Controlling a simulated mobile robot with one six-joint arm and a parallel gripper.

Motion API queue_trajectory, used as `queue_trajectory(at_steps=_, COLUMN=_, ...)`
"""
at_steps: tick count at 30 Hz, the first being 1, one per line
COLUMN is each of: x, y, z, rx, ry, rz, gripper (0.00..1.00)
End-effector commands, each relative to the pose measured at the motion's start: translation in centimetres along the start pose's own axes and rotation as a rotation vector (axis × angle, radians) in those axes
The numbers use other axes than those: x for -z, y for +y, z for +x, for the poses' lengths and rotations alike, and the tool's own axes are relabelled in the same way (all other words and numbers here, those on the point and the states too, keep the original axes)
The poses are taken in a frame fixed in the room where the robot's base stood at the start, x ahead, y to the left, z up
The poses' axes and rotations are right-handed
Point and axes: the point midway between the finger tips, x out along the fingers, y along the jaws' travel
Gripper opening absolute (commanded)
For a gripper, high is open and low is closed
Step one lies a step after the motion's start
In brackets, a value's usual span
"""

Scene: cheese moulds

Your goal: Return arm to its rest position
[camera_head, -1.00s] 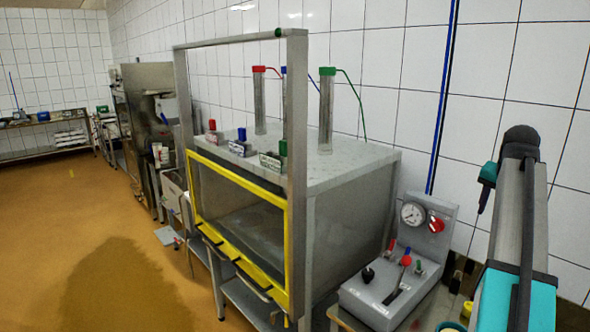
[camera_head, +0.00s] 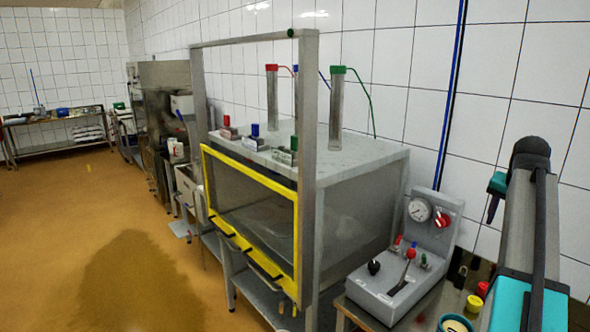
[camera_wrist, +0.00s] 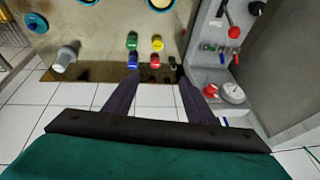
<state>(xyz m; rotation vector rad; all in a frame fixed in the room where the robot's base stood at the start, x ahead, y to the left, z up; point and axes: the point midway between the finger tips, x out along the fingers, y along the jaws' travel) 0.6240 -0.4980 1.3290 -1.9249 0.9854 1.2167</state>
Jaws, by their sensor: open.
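My arm (camera_head: 530,220) stands raised at the right edge of the head view, a grey link with teal parts. My gripper (camera_wrist: 158,76) shows in the wrist view with its two dark fingers apart and nothing between them. It hangs over the edge of a bench top (camera_wrist: 100,38), with white tiles behind.
A grey control box (camera_head: 405,270) with a gauge and levers stands on the bench beside my arm. Small coloured pots (camera_wrist: 157,43) and a grey cup (camera_wrist: 66,58) are on the bench. A yellow-framed cabinet (camera_head: 250,225) stands left. The floor (camera_head: 70,230) is open.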

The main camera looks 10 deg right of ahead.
Motion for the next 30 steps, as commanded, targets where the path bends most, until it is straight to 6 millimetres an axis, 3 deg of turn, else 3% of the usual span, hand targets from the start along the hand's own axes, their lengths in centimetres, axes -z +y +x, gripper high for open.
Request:
queue_trajectory(at_steps=8, x=-2.6, y=-1.6, z=4.0, rx=-0.002, ry=-0.041, rz=-0.043, gripper=0.51)
queue_trajectory(at_steps=13, x=-5.3, y=-3.0, z=7.7, rx=-0.004, ry=-0.080, rz=-0.085, gripper=0.51)
queue_trajectory(at_steps=30, x=-20.7, y=-8.0, z=22.8, rx=-0.021, ry=-0.257, rz=-0.293, gripper=0.51)
